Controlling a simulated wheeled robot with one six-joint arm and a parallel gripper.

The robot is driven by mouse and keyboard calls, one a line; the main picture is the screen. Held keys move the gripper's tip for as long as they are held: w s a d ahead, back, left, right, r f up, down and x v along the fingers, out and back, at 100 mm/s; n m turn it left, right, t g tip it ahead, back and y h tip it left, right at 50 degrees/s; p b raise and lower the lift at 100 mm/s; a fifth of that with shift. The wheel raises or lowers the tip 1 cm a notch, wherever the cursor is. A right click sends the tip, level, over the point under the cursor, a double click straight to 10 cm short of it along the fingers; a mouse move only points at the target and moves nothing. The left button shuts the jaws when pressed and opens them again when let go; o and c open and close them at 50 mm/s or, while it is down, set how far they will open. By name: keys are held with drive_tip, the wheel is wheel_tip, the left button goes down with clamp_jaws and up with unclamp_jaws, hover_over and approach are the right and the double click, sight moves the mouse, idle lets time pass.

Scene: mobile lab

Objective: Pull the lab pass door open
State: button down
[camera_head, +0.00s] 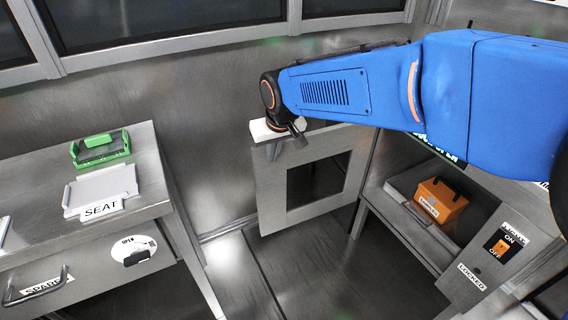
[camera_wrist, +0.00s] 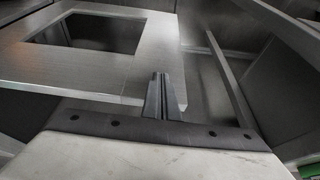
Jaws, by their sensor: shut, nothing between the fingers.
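The lab pass door appears to be the grey metal panel (camera_head: 270,190) with a square window hole, in the middle of the head view. It stands at an angle to the open-fronted cabinet on the right, and the cabinet's inside shows. My gripper (camera_head: 299,138) is at the panel's upper left edge, with its fingers shut and empty. In the wrist view the fingers (camera_wrist: 163,96) are together in front of the panel (camera_wrist: 150,72), near its edge. I cannot tell whether they touch it. No door handle shows clearly.
The cabinet holds an orange box (camera_head: 439,200) on a grey tray; a switch panel (camera_head: 501,246) is on its front. A metal bench (camera_head: 35,237) with a green device (camera_head: 100,148) and a SEAT tray (camera_head: 101,190) stands left. Floor (camera_head: 240,275) between them is clear.

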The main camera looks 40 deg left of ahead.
drive_tip(key=shift+w+a+m, duration=0.15)
drive_tip(key=shift+w+a, duration=0.05)
drive_tip(key=shift+a, duration=0.35)
drive_tip(key=shift+w+a+m, duration=0.15)
drive_tip(key=shift+a, duration=0.4)
